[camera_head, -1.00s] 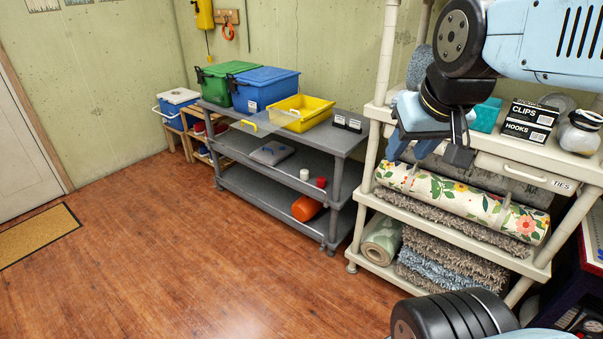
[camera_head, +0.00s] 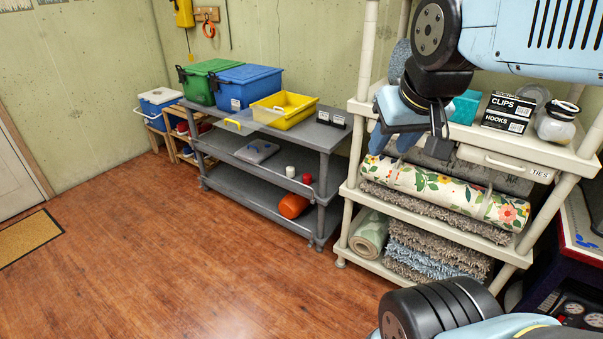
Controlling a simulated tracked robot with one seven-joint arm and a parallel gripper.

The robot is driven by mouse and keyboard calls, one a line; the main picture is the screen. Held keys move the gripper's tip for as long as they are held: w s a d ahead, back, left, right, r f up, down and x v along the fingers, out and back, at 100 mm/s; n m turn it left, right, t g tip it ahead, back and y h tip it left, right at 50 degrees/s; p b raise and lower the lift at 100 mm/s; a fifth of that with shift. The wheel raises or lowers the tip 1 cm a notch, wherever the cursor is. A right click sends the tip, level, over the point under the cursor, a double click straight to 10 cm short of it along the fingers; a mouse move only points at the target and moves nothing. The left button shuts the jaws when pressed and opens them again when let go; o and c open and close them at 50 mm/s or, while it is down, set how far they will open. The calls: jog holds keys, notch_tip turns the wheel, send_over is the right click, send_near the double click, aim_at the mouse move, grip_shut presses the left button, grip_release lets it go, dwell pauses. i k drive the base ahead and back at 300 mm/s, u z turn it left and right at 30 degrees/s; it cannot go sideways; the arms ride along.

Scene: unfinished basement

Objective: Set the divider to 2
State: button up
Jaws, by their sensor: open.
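A clear panel with a yellow handle (camera_head: 233,123), which looks like the divider, lies at the left of the yellow tray (camera_head: 294,118) on the grey cart's top shelf. I cannot tell whether it sits in a slot. Two small black holders with white labels (camera_head: 331,118) stand right of the tray; their text is too small to read. My gripper (camera_head: 408,143) is open and empty, in front of the cream shelf unit at the right. It is well apart from the tray and panel.
The grey cart (camera_head: 255,187) also holds a green bin (camera_head: 207,84) and a blue bin (camera_head: 248,86). The cream shelf unit (camera_head: 350,190) bears boxes, a jar and rolled rugs close to my arm. The wooden floor (camera_head: 150,250) is clear in front.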

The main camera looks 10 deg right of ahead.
aim_at(296, 107)
jog(key=u, duration=0.3)
jog(key=i, duration=2.05)
jog(key=z, duration=0.3)
